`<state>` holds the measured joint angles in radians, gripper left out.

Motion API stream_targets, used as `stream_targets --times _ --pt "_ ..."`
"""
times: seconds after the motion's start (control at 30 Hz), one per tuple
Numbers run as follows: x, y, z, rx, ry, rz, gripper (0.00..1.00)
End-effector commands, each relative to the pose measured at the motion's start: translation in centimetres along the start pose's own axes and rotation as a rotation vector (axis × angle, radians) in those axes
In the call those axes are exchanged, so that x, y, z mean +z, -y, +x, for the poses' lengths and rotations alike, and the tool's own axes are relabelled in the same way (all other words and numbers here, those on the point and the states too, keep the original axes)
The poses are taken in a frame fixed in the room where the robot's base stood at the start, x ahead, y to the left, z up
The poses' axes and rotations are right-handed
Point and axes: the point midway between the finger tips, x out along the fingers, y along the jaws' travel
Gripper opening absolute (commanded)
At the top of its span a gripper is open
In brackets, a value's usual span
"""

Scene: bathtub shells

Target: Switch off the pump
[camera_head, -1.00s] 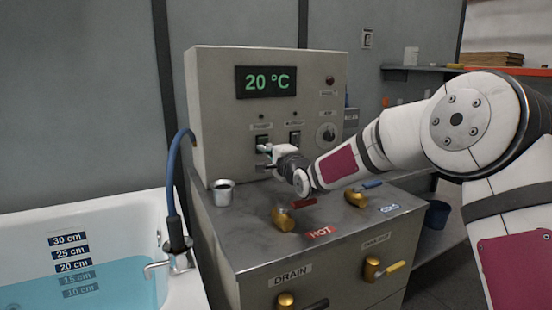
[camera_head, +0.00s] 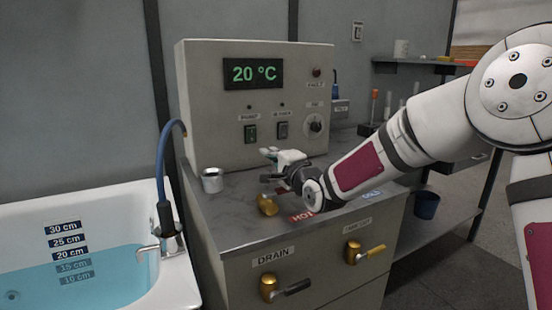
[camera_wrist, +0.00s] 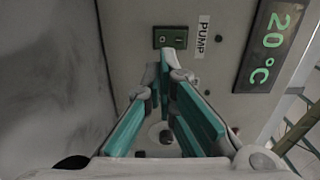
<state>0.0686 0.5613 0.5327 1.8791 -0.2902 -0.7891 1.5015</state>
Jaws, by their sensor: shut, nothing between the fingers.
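The pump switch (camera_head: 250,133) is a small green rocker on the front of the grey control box, at the left of a pair. In the wrist view the pump switch (camera_wrist: 170,38) is just beyond my fingertips, beside the PUMP label (camera_wrist: 203,36). The small lamp above it looks dark. My gripper (camera_head: 268,162) is shut and empty, below and in front of the switch, apart from it in the head view. Its green-padded fingers (camera_wrist: 164,65) meet in the wrist view. The exact rocker position is too small to tell.
The heater switch (camera_head: 283,130) and a round knob (camera_head: 316,124) are to the right. The display (camera_head: 253,74) reads 20 °C. A metal cup (camera_head: 212,181) and a brass valve (camera_head: 267,205) stand on the counter. The bathtub (camera_head: 35,220) with water is at left.

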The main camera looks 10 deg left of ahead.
Motion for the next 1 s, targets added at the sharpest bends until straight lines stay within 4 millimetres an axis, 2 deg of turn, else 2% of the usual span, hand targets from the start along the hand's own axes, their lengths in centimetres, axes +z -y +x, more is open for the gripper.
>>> stream_targets --times 0.1,0.23,0.77,0.87,1.0 --pt "-0.1 -0.1 -1.6 0.001 -0.001 0.000 0.00" --pt "0.0 -0.2 -2.6 0.001 -0.001 0.000 0.00" --pt "-0.1 -0.1 -3.2 0.019 -0.005 -0.034 0.00" --pt "-0.5 0.2 -4.5 0.086 -0.019 -0.140 0.00" --pt "-2.0 0.8 -8.3 0.252 -0.054 -0.375 0.00"
